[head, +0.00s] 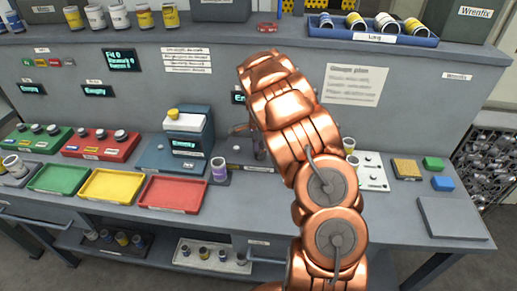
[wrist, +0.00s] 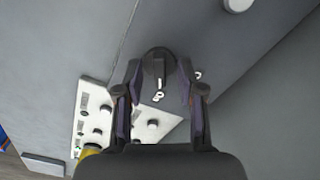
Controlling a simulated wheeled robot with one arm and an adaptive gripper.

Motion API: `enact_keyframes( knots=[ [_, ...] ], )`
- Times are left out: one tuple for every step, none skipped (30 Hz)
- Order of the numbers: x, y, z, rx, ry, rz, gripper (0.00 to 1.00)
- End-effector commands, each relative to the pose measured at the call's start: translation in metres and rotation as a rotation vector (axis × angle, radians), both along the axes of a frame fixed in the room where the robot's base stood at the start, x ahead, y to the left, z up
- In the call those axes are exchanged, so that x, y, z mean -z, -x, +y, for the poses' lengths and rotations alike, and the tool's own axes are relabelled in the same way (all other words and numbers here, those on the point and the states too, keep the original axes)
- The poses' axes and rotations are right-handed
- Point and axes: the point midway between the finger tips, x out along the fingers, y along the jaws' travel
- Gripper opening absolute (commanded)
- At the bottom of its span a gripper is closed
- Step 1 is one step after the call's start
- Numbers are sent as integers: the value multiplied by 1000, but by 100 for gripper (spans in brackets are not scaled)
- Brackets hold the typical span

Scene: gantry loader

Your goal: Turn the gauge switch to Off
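A dark round switch (wrist: 158,66), which I take to be the gauge switch, sits on a grey surface in the wrist view. It has a raised grip with a pale line, and small white marks are printed below and to its right. Which setting it points to is too small to tell. My gripper (wrist: 159,72) is open, with one finger on each side of the switch and a small gap showing on both sides. In the head view my copper arm hides the switch and most of the gripper.
A white panel with several knobs (wrist: 90,122) lies left of the gripper, and it also shows in the head view (head: 373,180). A purple-banded cup (head: 219,171) and a press-like device (head: 187,140) stand left of my arm. Red (head: 172,193) and yellow (head: 110,187) trays lie farther left.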

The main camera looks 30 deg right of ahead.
Motion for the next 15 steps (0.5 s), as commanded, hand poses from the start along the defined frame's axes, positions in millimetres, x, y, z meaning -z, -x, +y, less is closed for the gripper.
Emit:
enact_keyframes(
  knots=[
    [0, 0, 0, 0, 0, 0, 39],
    [0, 0, 0, 0, 0, 0, 39],
    [0, 0, 0, 0, 0, 0, 38],
    [0, 0, 0, 0, 0, 0, 34],
    [0, 0, 0, 0, 0, 0, 31],
    [0, 0, 0, 0, 0, 0, 27],
    [0, 0, 0, 0, 0, 0, 24],
    [0, 0, 0, 0, 0, 0, 21],
    [0, 0, 0, 0, 0, 0, 17],
    [0, 0, 0, 0, 0, 0, 14],
    [0, 0, 0, 0, 0, 0, 10],
    [0, 0, 0, 0, 0, -1, 6],
    [0, 0, 0, 0, 0, -1, 3],
    [0, 0, 0, 0, 0, -1, 0],
    [0, 0, 0, 0, 0, -1, 0]
  ],
)
